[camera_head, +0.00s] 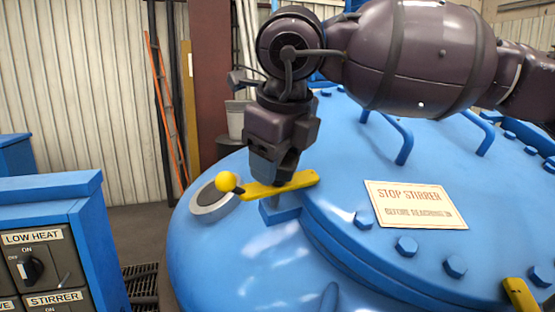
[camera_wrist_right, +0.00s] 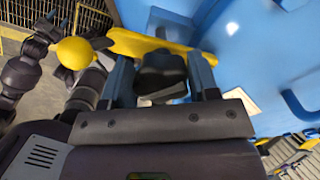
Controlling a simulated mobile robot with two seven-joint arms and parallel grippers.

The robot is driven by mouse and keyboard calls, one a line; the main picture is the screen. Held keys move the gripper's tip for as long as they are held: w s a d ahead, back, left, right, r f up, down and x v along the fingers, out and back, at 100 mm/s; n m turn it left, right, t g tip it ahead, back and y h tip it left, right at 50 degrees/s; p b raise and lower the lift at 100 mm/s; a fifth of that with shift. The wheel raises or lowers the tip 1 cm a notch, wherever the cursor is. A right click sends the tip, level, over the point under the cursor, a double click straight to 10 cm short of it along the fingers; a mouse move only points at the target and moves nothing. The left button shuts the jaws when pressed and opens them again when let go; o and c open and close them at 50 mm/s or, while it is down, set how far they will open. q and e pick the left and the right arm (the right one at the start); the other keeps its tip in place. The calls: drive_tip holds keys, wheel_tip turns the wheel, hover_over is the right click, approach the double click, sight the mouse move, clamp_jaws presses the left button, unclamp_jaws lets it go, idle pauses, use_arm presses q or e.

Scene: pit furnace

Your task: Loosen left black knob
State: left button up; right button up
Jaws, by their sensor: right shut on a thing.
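My right gripper (camera_head: 273,170) points down at the yellow lever bar on the edge of the blue furnace lid. In the right wrist view, the black knob (camera_wrist_right: 160,76) sits between the two fingers of this gripper (camera_wrist_right: 161,72), which is shut on it. The knob lies against the yellow bar (camera_wrist_right: 150,43). In the head view the gripper hides most or all of the knob. The yellow bar (camera_head: 300,181) ends at the left in a yellow ball (camera_head: 226,181). My left gripper is not in view.
A sign reading STOP STIRRER (camera_head: 416,206) lies on the blue lid (camera_head: 345,150), among several bolts and handles. Another yellow bar (camera_head: 520,294) shows at the lower right. A control box (camera_head: 45,260) stands at the left. An orange ladder (camera_head: 165,110) leans behind.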

drive_tip(key=shift+s+n, duration=0.1)
drive_tip(key=shift+n, duration=2.2)
drive_tip(key=o, duration=0.9)
drive_tip(key=v, duration=1.1)
drive_tip(key=shift+f, duration=0.1)
